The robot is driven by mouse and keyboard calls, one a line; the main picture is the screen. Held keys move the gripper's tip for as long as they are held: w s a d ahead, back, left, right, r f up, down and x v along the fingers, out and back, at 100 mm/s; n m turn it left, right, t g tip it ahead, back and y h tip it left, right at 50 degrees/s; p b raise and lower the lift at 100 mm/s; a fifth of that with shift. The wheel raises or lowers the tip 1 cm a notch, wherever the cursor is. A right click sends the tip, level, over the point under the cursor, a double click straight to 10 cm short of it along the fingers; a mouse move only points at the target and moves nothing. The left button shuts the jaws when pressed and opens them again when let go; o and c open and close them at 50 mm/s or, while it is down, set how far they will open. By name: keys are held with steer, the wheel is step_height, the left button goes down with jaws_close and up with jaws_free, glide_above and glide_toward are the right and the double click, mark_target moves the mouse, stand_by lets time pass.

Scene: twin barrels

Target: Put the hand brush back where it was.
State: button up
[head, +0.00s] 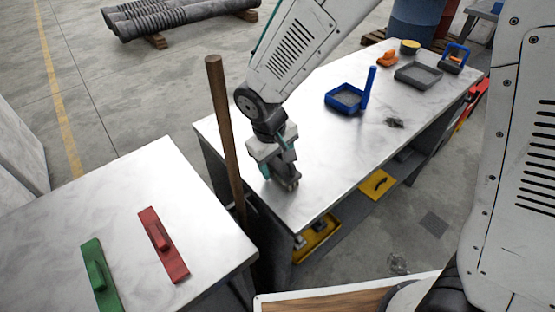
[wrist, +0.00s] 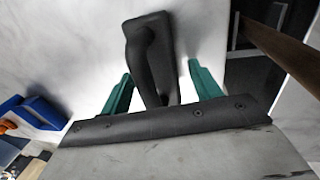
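My gripper (head: 279,178) is low over the near left end of the long workbench (head: 330,140). In the wrist view its two teal fingers (wrist: 160,82) are apart, with a dark handle-like object (wrist: 148,50) between them. White bench surface shows between each finger and this object, so the fingers look open around it. It could be the hand brush, but no bristles show and the gripper covers its lower end. In the head view my gripper hides most of it.
A blue dustpan (head: 345,98), dirt pile (head: 394,123), grey tray (head: 418,75) and orange item (head: 388,59) are on the bench. A brown pole (head: 225,135) stands close left of my gripper. The left table holds red (head: 163,245) and green (head: 100,275) floats.

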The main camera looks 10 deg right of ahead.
steer(key=shift+r, duration=0.1)
step_height(320, 180, up, 12)
steer(key=s+a, duration=0.1)
steer(key=shift+a, duration=0.4)
steer(key=shift+s+d, duration=0.1)
steer(key=s+d+r+m, duration=0.2)
steer(key=s+d+r, duration=0.15)
steer(key=d, duration=0.35)
steer(key=s+d+r+m, duration=0.1)
steer(key=s+d+r, duration=0.25)
steer(key=d, duration=0.45)
steer(key=s+d+m+y, duration=0.1)
steer(key=s+d+m, duration=0.2)
steer(key=s+d, duration=0.5)
steer(key=shift+s+r+m+y, duration=0.3)
steer(key=shift+s+r+m, duration=0.15)
steer(key=shift+s, duration=1.65)
steer(key=shift+d, duration=0.1)
